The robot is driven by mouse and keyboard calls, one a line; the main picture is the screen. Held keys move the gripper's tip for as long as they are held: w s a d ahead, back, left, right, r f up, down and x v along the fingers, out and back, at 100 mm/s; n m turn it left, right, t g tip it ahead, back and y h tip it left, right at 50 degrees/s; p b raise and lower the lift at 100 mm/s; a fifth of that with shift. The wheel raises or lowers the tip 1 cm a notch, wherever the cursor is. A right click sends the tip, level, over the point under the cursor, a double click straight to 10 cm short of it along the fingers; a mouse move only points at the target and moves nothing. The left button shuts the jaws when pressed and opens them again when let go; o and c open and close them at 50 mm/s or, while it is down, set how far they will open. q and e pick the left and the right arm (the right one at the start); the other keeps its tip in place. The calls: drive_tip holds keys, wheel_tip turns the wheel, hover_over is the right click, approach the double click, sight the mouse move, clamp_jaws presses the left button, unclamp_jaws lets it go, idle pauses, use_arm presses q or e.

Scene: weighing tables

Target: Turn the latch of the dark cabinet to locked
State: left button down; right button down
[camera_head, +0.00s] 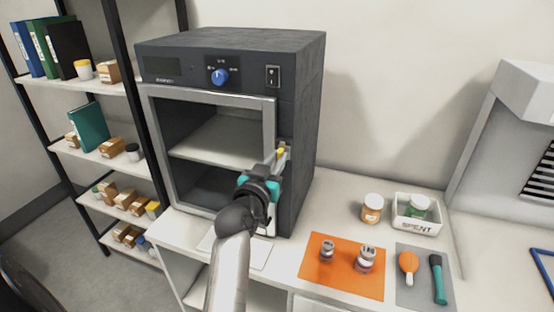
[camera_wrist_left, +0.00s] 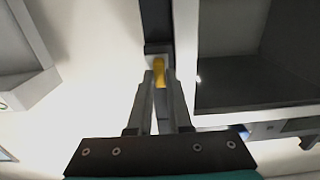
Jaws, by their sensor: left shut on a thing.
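The dark cabinet (camera_head: 307,110) stands on the white table, with a grey-framed see-through front (camera_head: 197,95) and a shelf inside. Its small yellow latch (camera_head: 281,152) is at the right edge of the front. My left gripper (camera_head: 278,161) is at the latch, its fingers shut on it. In the left wrist view the yellow latch (camera_wrist_left: 158,72) shows between the two fingertips (camera_wrist_left: 160,82), against a dark mount. The fingers hide part of the latch, and I cannot tell whether it is at locked. My right gripper is not in view.
An orange mat (camera_head: 318,283) with two small jars lies right of the cabinet. An orange-labelled jar (camera_head: 372,208), a "SPENT" tray (camera_head: 408,226) and a grey mat (camera_head: 420,296) with tools are further right. A stocked shelf rack (camera_head: 100,156) stands at left.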

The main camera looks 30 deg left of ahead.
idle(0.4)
use_arm(q)
drive_tip(key=n+p, duration=0.2)
drive_tip(key=n, duration=0.1)
drive_tip(key=shift+r+p, duration=0.1)
drive_tip(key=shift+p, duration=0.2)
drive_tip(key=n+p, duration=0.2)
drive_tip(key=n, duration=0.3)
drive_tip(key=shift+a, duration=0.1)
drive_tip(key=n+p, duration=0.2)
drive_tip(key=n, duration=0.3)
drive_tip(key=shift+f, duration=0.2)
drive_tip(key=shift+n+p, duration=0.65)
drive_tip(key=shift+n, duration=1.75)
drive_tip(key=shift+f, duration=0.1)
drive_tip(key=c, duration=0.8)
unclamp_jaws()
drive_tip(key=shift+c, duration=0.2)
